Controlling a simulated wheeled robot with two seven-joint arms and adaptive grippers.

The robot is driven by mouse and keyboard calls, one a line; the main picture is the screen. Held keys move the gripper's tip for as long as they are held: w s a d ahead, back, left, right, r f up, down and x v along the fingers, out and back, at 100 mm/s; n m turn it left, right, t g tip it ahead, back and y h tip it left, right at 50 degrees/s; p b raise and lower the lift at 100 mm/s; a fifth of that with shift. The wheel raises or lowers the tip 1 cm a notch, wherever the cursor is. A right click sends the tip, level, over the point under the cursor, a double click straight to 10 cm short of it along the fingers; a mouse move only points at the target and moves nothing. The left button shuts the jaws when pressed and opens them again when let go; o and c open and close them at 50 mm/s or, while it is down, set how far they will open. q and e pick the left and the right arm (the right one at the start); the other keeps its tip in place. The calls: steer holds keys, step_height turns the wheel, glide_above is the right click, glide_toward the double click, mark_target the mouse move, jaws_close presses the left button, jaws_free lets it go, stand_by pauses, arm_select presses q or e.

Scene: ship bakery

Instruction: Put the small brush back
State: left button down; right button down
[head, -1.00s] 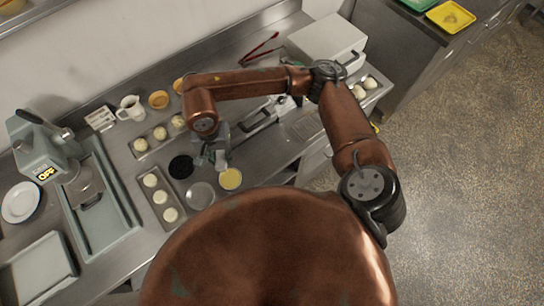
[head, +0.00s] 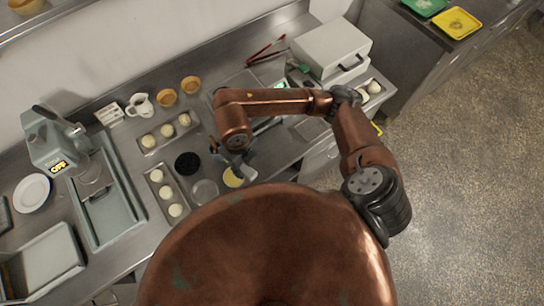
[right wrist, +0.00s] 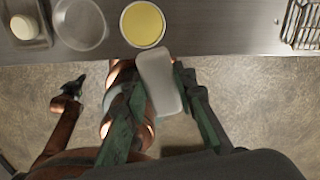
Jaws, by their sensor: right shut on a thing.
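My right gripper (right wrist: 157,72) is shut on a pale grey, blunt-ended piece (right wrist: 162,88) in the right wrist view. It appears to be part of the small brush, but no bristles can be made out. In the head view my right gripper (head: 236,160) points down beside the bowl of yellow liquid (head: 233,178), and the held thing is mostly hidden. In the right wrist view the held piece overlaps the near rim of the yellow bowl (right wrist: 143,24); whether they touch cannot be told. My left gripper (right wrist: 72,88) shows small and dark at left, its jaws unclear.
A clear bowl (head: 205,192), a black bowl (head: 188,163) and trays of dough balls (head: 165,194) stand close by. A wire rack (right wrist: 302,24) lies to the right in the wrist view. A white box (head: 331,48) and red tongs (head: 267,49) are farther back.

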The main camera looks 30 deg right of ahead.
steer(key=shift+s+d+m, duration=0.1)
steer(key=shift+s+m, duration=0.15)
steer(key=shift+m, duration=0.85)
steer(key=shift+d, duration=0.25)
steer(key=w+d+f+p, duration=0.2)
steer(key=w+d+f, duration=0.2)
steer(key=d, duration=0.4)
glide_above(272, 157)
steer(key=a, duration=0.1)
steer(key=shift+m, duration=0.3)
steer(key=f, duration=0.4)
steer(key=shift+s+f, duration=0.25)
steer(key=shift+f, duration=0.05)
steer(key=shift+w+d+f, duration=0.1)
steer(key=shift+d+f, duration=0.1)
steer(key=shift+f, duration=0.2)
steer(key=f+p, duration=0.1)
steer(key=f, duration=0.2)
steer(key=shift+d, duration=0.2)
steer(key=shift+w+f, duration=0.1)
steer(key=shift+f, duration=0.15)
steer(key=shift+f, duration=0.15)
